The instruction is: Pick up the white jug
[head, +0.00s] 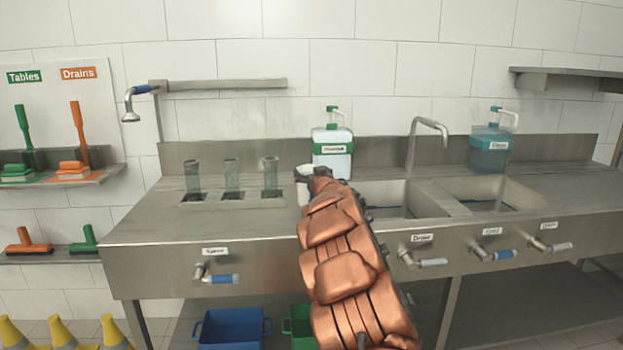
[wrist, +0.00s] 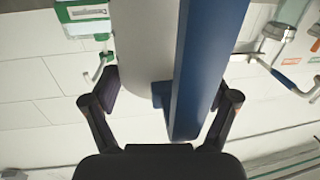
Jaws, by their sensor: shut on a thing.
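The white jug (head: 303,173) shows only as a small pale patch at the end of my arm in the head view; my arm hides most of it. In the wrist view a large pale wall of the jug (wrist: 145,45) fills the space between the fingers. A long blue bar (wrist: 203,65), seemingly its handle, runs beside that wall. My gripper (wrist: 164,92) is shut on the jug, with one dark finger on each side. In the head view my gripper (head: 318,174) is above the counter, left of the sinks. I cannot tell whether the jug touches the counter.
A green-labelled pump bottle (head: 332,150) stands close behind my gripper. Three clear vessels (head: 231,182) stand in recesses to the left. A faucet (head: 414,145), two sinks (head: 400,195) and a teal pump bottle (head: 489,150) are to the right. Lever valves (head: 420,260) line the front.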

